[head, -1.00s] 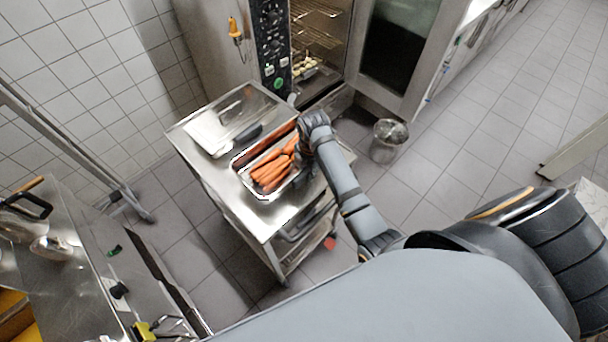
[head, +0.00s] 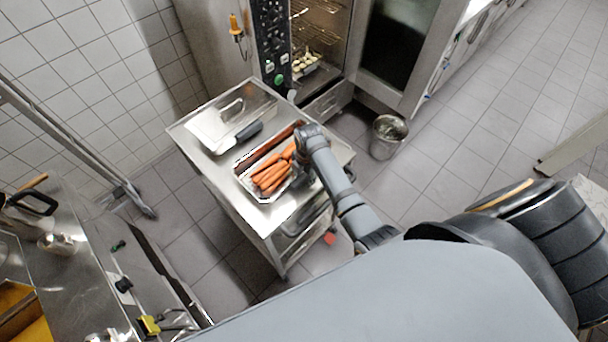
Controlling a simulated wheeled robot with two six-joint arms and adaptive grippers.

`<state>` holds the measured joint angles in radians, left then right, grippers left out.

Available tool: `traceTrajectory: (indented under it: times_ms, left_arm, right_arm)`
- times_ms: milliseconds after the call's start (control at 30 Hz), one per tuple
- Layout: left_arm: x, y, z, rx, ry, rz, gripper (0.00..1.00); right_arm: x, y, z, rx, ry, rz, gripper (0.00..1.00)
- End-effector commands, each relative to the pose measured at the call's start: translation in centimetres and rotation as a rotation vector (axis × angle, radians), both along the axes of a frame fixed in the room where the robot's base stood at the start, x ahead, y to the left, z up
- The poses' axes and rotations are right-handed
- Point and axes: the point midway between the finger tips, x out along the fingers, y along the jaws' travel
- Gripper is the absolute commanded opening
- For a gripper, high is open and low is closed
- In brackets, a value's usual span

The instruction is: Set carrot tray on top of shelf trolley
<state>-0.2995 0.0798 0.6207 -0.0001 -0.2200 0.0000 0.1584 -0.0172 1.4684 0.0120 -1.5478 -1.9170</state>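The carrot tray (head: 264,199) is a shallow silver metal tray holding several orange carrots (head: 272,178). It is at the top of the steel shelf trolley (head: 258,218), towards the right side of its upper surface. Whether its whole base rests flat there is hard to see. My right gripper (head: 302,152) is at the tray's right edge, pointing down. Its fingertips are hidden behind its own body and wrist, so I cannot see whether they hold the rim. My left gripper is out of view.
A lidded steel container (head: 211,132) and a dark-handled utensil (head: 247,132) occupy the trolley's left and back part. An oven with an open door stands behind. A metal bin (head: 387,137) is on the floor to the right. A steel counter (head: 75,250) is at the lower left.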

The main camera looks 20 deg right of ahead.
Motion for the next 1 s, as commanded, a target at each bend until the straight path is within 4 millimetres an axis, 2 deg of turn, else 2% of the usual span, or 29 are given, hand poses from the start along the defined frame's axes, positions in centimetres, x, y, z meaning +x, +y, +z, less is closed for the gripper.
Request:
traceTrajectory:
  times_ms: [267,367,800,1000]
  left_arm:
    - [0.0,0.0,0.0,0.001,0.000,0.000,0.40]
    - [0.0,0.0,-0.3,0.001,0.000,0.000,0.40]
    - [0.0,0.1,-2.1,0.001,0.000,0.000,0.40]
    - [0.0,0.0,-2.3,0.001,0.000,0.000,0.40]
  right_arm:
    - [0.0,0.0,0.1,0.000,0.000,0.000,0.47]
    - [0.0,0.0,0.8,0.000,-0.002,0.000,0.47]
    - [-0.7,-0.3,10.4,-0.001,-0.004,0.000,0.47]
    - [-1.0,-0.4,12.0,0.000,0.000,0.000,0.47]
